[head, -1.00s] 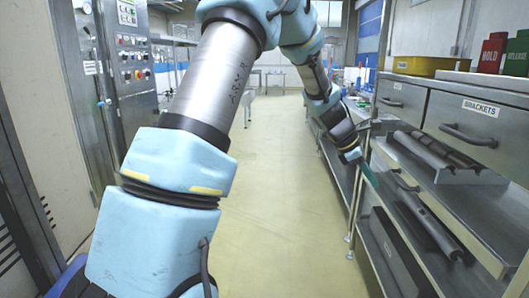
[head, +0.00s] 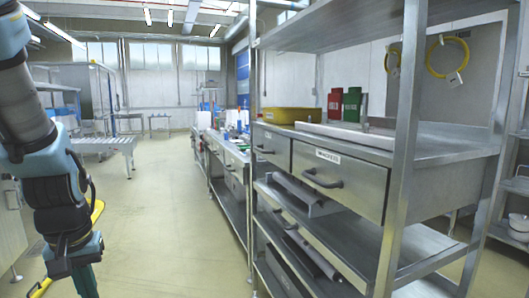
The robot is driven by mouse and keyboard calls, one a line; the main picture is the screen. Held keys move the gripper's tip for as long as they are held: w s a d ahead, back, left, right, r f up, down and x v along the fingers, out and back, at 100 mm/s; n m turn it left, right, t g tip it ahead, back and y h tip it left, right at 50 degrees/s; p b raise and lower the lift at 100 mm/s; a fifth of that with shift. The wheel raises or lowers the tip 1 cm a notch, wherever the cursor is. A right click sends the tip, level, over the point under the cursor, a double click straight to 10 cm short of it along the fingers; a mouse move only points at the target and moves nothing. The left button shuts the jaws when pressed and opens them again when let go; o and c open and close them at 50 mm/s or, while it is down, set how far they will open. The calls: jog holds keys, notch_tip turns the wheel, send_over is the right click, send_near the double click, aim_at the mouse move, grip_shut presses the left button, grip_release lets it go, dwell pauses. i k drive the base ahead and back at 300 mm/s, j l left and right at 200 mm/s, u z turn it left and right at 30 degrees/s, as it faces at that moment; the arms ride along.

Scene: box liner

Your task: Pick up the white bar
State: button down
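My gripper (head: 86,283) hangs at the lower left, pointing down over the floor, well away from the bar. Its teal fingertips run to the bottom edge of the picture, and whether they are open or shut does not show. I see nothing held in it.
A yellow bin (head: 290,115) stands left of the bar. The red container (head: 335,105) and green container (head: 352,104) are close behind. A steel post (head: 404,150) and an upper shelf (head: 370,22) frame the bench. The aisle floor (head: 165,230) is clear.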

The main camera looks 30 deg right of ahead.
aim_at(385, 143)
jog(key=i+j+z, duration=0.15)
jog(key=i+z, duration=0.35)
jog(key=i, duration=0.65)
